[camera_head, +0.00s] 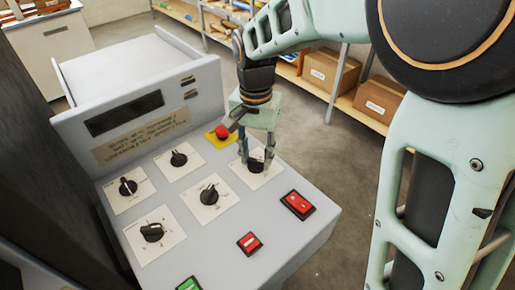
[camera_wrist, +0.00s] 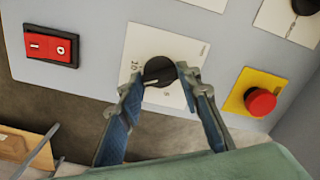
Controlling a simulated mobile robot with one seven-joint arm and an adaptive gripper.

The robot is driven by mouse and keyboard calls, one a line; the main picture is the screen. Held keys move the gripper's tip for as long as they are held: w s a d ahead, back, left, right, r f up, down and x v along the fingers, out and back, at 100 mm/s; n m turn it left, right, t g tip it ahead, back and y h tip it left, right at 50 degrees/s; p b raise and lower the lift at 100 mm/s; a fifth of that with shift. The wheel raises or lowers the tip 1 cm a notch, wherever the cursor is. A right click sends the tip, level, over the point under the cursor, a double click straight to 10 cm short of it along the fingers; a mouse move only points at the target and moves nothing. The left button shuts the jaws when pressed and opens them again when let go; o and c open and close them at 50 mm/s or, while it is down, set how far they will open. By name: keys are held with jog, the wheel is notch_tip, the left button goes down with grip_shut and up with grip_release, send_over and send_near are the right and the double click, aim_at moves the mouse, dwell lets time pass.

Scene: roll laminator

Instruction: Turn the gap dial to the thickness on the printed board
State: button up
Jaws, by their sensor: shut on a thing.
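My gripper (camera_head: 256,163) reaches down onto a black round dial (camera_head: 257,166) on a white plate at the panel's right side. In the wrist view, its two fingers close around that dial (camera_wrist: 158,71), one on each side. The dial's white line points to the lower left of the picture. Numbers on its plate (camera_wrist: 160,42) are small and turned; one looks like 10. The plate's title is too small to read, so I cannot tell which dial this is. The printed board (camera_head: 141,136), brown with several lines of text, is fixed below the dark display; its words are too blurred to read surely.
Several other dials sit on white plates to the left, such as one (camera_head: 209,194) nearby. A red mushroom button (camera_head: 222,131) on yellow stands close behind my gripper. A red rocker switch (camera_head: 297,204) is in front. Shelves with cardboard boxes (camera_head: 385,98) stand behind.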

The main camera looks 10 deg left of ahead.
aim_at(256, 160)
jog(key=m, duration=0.5)
jog(key=shift+m, duration=0.4)
dwell(0.4)
jog(key=o, duration=1.2)
jog(key=shift+c, duration=0.2)
notch_tip(256, 160, up, 12)
